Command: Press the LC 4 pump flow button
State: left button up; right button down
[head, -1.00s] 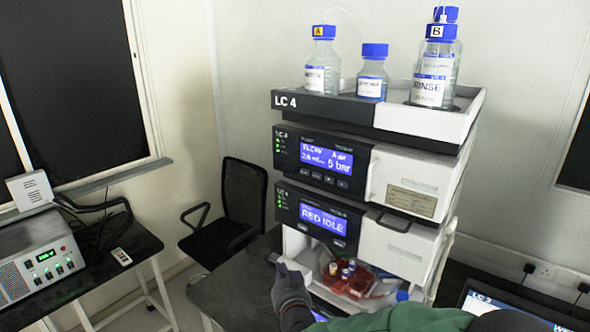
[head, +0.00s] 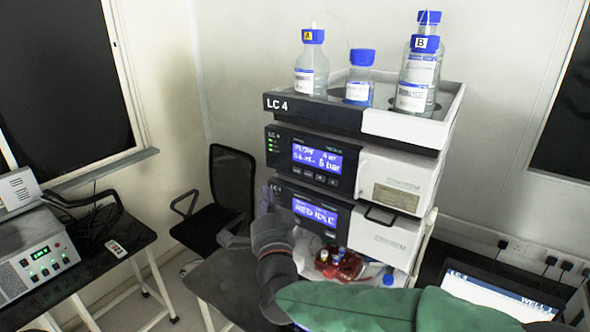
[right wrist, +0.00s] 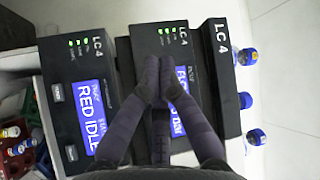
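The LC 4 stack's pump module (head: 318,160) has a blue screen with flow and bar readings and a row of small buttons (head: 315,175) under it. In the right wrist view the pump module (right wrist: 140,45) lies behind my fingers, which cover part of its screen and its button area. My right gripper (head: 266,205) is in front of the stack's left side in the head view, below the pump module. In the right wrist view the fingertips of my right gripper (right wrist: 157,78) meet, with nothing seen between them. Contact with the panel cannot be told. My left gripper is out of view.
A module reading RED IDLE (head: 314,212) sits below the pump. Bottles with blue caps (head: 312,65) stand in the top tray (head: 375,123). A red rack (head: 345,265) with vials is low in the stack. A black chair (head: 230,180) stands left.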

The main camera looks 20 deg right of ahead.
aim_at(297, 170)
jog(key=w+d+b, duration=0.2)
jog(key=w+d, duration=0.3)
jog(key=d, duration=0.2)
jog(key=shift+w, duration=0.25)
dwell(0.3)
dwell(1.4)
jog(key=shift+w+d+f+b, duration=0.1)
jog(key=shift+w+d+b, duration=0.1)
jog(key=shift+b, duration=0.3)
jog(key=shift+d, duration=0.1)
